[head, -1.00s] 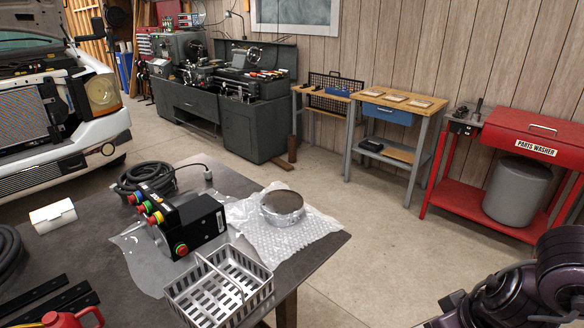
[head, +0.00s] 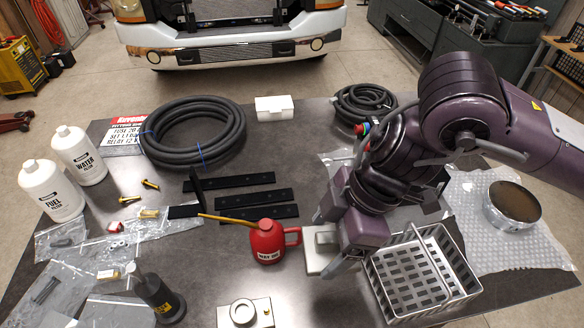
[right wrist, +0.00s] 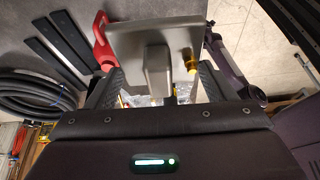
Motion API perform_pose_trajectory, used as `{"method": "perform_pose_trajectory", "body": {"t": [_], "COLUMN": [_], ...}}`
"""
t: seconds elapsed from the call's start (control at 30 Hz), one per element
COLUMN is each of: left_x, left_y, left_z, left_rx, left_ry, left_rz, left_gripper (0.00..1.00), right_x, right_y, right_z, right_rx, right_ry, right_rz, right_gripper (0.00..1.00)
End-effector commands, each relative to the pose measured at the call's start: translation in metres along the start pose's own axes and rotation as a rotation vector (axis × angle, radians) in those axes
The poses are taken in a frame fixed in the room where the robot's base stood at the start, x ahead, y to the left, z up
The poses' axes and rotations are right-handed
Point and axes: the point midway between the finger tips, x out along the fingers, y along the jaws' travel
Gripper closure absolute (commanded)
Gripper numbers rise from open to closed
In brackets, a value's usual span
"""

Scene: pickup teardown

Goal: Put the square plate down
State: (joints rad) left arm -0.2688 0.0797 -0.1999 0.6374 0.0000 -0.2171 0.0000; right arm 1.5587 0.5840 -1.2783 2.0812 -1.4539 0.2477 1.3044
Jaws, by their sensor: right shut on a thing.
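A pale grey square plate (head: 313,262) with a raised block (head: 326,240) shows in the head view, between the red oil can (head: 267,241) and the grey basket (head: 425,275). My right gripper (head: 338,238) is shut on its block. The right wrist view shows the plate (right wrist: 130,42) flat across the fingers, with the block (right wrist: 157,75) between them. My arm hides part of the plate. I cannot tell whether its underside touches the table. My left gripper is not in view.
Black bars (head: 235,183) and a hose coil (head: 195,132) lie behind. A small plate with a round boss (head: 243,313) lies at the front edge. White bottles (head: 80,155) and bags stand left. Bubble wrap holding a round part (head: 511,205) lies right. Bare table shows left of the oil can.

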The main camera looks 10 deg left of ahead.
Motion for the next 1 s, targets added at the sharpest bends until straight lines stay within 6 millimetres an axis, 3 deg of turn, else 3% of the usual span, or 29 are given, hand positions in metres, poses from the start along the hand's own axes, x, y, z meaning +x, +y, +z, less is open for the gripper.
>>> {"method": "perform_pose_trajectory", "body": {"t": [0.1,0.23,0.43,0.57,0.8,1.0], "left_x": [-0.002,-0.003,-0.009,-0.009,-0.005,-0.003], "left_y": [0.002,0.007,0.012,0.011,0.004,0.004], "left_z": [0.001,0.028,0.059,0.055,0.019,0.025], "left_rx": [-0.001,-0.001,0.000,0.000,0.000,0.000], "left_ry": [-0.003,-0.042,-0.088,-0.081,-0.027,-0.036], "left_rz": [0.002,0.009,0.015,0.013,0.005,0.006], "left_gripper": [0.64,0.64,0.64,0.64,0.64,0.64], "right_x": [-0.002,0.006,0.049,0.081,0.132,0.149], "right_y": [-0.005,-0.005,-0.006,-0.006,-0.005,-0.004], "right_z": [-0.011,-0.008,0.009,0.022,0.043,0.050], "right_rx": [-0.064,-0.069,-0.062,-0.061,-0.062,-0.065], "right_ry": [0.008,0.009,0.011,0.012,0.010,0.010], "right_rz": [-0.024,-0.028,-0.033,-0.033,-0.028,-0.023], "right_gripper": [0.57,0.57,0.57,0.57,0.57,0.57]}}
